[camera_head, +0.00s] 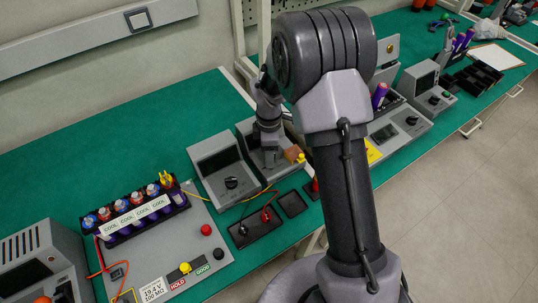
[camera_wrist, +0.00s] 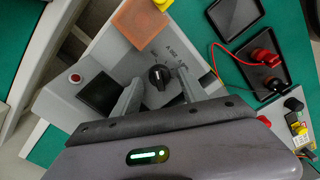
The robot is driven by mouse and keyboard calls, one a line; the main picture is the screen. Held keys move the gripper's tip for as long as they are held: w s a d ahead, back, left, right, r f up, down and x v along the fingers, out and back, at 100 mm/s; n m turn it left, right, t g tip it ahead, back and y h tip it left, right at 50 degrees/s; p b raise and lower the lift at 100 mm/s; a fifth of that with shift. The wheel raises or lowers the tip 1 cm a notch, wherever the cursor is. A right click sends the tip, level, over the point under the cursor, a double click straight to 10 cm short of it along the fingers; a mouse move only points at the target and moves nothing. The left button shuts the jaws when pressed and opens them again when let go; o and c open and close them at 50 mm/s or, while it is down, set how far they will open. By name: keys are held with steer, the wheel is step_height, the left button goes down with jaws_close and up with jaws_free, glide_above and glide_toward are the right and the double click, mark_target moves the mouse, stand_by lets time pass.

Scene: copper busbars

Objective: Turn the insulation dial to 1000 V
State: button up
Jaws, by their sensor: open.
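A black dial (camera_wrist: 160,77) sits on the sloped grey face of an instrument box (camera_wrist: 125,65). In the head view my gripper (camera_head: 268,150) is over the same box (camera_head: 247,128) and hides the dial there. The box also has a dark screen (camera_wrist: 98,92), a red button (camera_wrist: 75,79) and a copper-coloured square pad (camera_wrist: 141,23).
Another grey meter with its own black dial (camera_head: 232,183) stands close on the left. Black trays (camera_head: 257,228) with red and black plugs and a red lead lie in front. A battery rack (camera_head: 130,215) is at the far left. The green bench (camera_head: 130,130) is clear behind.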

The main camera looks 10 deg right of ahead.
jaws_close()
